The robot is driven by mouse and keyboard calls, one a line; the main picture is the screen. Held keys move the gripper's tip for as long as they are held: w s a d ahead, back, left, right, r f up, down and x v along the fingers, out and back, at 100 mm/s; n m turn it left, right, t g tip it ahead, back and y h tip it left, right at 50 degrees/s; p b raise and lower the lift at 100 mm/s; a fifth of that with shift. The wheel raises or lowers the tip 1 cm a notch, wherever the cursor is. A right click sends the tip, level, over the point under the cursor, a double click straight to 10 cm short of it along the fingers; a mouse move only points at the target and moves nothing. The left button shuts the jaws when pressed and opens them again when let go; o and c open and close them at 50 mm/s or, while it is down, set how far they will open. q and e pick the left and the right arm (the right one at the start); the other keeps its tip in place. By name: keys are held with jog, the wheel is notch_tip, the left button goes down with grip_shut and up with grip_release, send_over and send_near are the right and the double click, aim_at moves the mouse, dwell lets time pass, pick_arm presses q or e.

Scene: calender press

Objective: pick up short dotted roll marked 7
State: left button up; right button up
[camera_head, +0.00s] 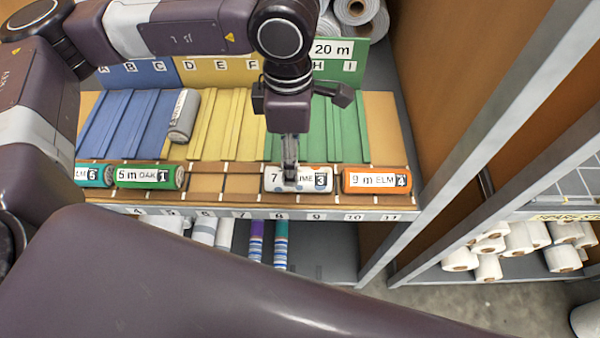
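A short white roll with dots (313,186) lies in the front row of the shelf. Its label reads 7, then letters ending in "ME", and a boxed 3; part of the label is hidden by my gripper. My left gripper (290,178) points down over this roll, its fingertips at the label. The fingers show edge-on as a narrow pair, so I cannot tell whether they are apart or closed on the roll. The roll lies flat in its row. My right gripper is not in view.
An orange roll marked 9 m ELM (377,181) lies close on the right. A green roll marked 5 m OAK (150,177) and a teal roll (94,176) lie left. Empty front slots (222,183) separate them. A grey roll (184,116) rests behind, between blue and yellow grooves.

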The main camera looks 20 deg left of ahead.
pick_arm(q)
notch_tip(320, 180, down, 6)
jog(key=p, duration=0.3)
jog(key=shift+d+f, duration=0.1)
jog(key=shift+f, duration=0.05)
jog(key=shift+w+f, duration=0.1)
jog(key=shift+f, duration=0.4)
jog(key=c, duration=1.3)
